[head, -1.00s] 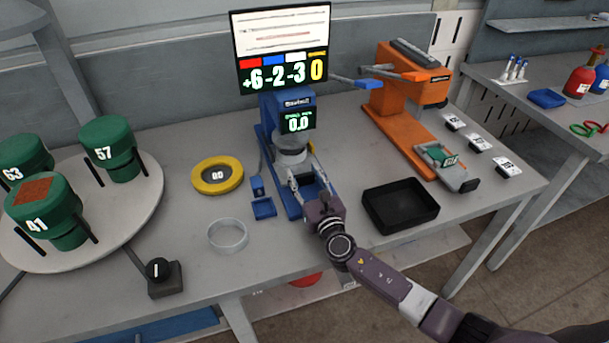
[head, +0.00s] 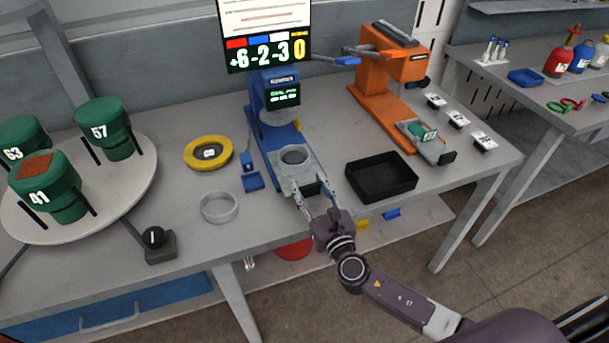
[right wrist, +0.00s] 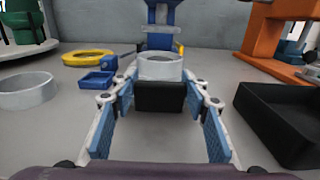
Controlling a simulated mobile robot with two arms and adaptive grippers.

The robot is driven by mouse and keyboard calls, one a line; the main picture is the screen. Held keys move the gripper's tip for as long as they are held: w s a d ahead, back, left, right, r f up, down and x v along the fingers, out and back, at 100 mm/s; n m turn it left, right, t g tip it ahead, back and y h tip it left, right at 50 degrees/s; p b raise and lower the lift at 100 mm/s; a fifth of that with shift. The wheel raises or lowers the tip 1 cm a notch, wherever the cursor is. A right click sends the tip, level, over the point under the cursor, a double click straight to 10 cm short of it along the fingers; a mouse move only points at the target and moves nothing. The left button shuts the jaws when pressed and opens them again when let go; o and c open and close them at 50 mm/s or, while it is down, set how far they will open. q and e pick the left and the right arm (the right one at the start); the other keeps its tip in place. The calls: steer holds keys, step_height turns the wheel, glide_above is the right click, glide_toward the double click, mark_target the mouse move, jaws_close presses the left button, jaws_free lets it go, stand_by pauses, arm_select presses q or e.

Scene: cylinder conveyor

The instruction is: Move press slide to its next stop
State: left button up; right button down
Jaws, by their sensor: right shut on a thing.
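The blue press (head: 272,98) stands at the table's middle, with a small green-lit display on its head. Its slide (head: 291,181) is drawn out to the front, clear of the press head. A light grey round cup or die (head: 294,157) sits on the slide, and shows in the right wrist view (right wrist: 160,68). My right gripper (head: 310,192) is at the slide's front end. In the right wrist view its blue-padded fingers (right wrist: 160,100) are on both sides of the slide's black handle block (right wrist: 160,95), shut on it. My left gripper is not in view.
A black tray (head: 381,194) lies close right of the slide. A clear ring (head: 219,207), a yellow ring (head: 209,167) and a small blue tray (head: 253,181) lie left. An orange press (head: 376,90) stands behind right. A turntable (head: 120,209) with green canisters is far left.

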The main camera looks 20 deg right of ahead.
steer(key=shift+s, duration=1.1)
steer(key=shift+f, duration=0.2)
steer(key=c, duration=1.6)
jaws_free()
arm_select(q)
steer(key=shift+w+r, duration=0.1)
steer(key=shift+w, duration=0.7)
arm_select(e)
steer(key=o, duration=0.5)
steer(key=shift+s+r, duration=0.2)
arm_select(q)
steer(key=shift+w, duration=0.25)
arm_select(e)
steer(key=s, duration=1.2)
steer(key=shift+d, duration=0.25)
steer(key=shift+f, duration=0.1)
